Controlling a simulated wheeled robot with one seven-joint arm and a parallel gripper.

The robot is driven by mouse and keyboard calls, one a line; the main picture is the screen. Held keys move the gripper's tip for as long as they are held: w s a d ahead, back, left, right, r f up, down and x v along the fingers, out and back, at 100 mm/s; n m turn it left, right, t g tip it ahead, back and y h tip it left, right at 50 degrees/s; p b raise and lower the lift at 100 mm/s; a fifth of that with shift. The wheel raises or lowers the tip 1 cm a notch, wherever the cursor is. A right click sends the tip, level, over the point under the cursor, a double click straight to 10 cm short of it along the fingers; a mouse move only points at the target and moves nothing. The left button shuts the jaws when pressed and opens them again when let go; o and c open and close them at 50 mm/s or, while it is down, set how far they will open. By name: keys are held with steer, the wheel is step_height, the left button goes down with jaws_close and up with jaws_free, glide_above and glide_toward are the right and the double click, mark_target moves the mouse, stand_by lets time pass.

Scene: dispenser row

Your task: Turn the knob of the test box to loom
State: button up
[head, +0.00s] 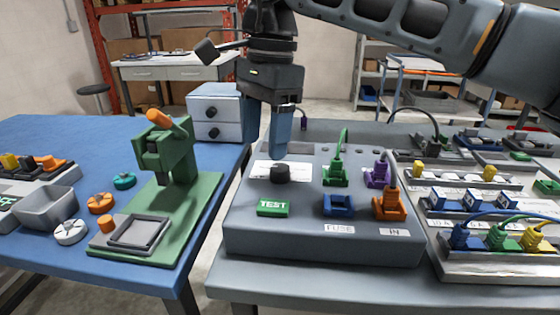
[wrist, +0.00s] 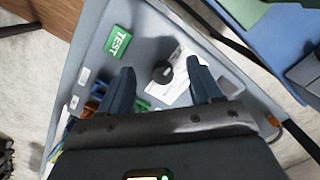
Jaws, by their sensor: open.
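The test box (head: 320,250) is a grey sloped box with a green TEST plate (head: 273,208). Its black round knob (head: 280,173) sits on a white label (head: 258,168) whose words are too small to read. In the wrist view the knob (wrist: 162,72) shows between the two fingertips, with the label (wrist: 172,88) beside it. My gripper (head: 279,152) is open, points down and is just above the knob in the head view. In the wrist view my gripper (wrist: 161,65) has its fingers spread on either side of the knob, not touching it. The pointer's setting cannot be read.
Green (head: 336,172), purple (head: 378,173) and orange (head: 389,204) plugs and a blue fuse part (head: 338,205) stand on the box right of the knob. A green press (head: 172,155) stands left on a blue table (head: 60,140). A panel with cables (head: 490,267) stands right.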

mark_target(280, 167)
steer(key=shift+w+d+r+t+h, duration=0.4)
steer(key=shift+w+d+r+h, duration=0.2)
steer(key=shift+w+d+r, duration=0.4)
steer(key=shift+d+f, duration=0.15)
steer(key=shift+f, duration=0.1)
step_height(280, 167, down, 7)
steer(key=shift+f, duration=0.15)
steer(key=shift+c, duration=0.2)
steer(key=c, duration=1)
